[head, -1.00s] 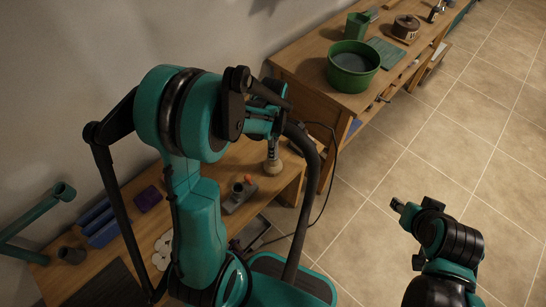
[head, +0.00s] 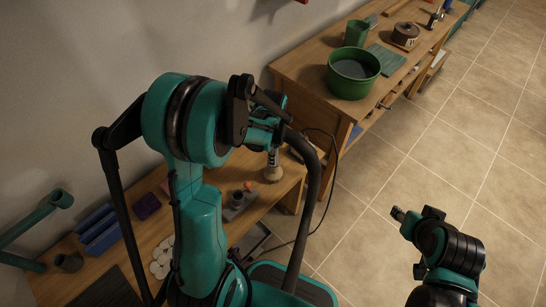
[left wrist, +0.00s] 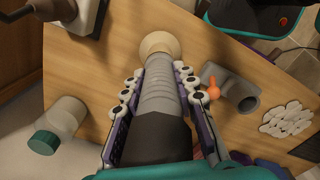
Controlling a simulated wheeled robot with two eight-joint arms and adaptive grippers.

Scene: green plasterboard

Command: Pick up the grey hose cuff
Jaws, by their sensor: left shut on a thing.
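The grey hose cuff (left wrist: 158,88) is a ribbed, tapered piece with a black part behind it in the left wrist view. My left gripper (left wrist: 160,85) has a jointed finger along each side of it and is shut on it. A beige round end (left wrist: 158,44) shows at the cuff's far tip. In the head view my left gripper (head: 268,137) is over the wooden bench, with the grey cuff (head: 272,157) pointing down. I cannot tell whether the beige end touches the bench. My right gripper (head: 398,213) is small at the lower right, over the floor; its jaws are unclear.
A grey fitting (left wrist: 238,92) with an orange part lies close right of the fingers on the bench (left wrist: 85,75). A white bottle with a green cap (left wrist: 42,142) is at left. A green bowl (head: 352,88) stands on the far bench. Tiled floor at right is clear.

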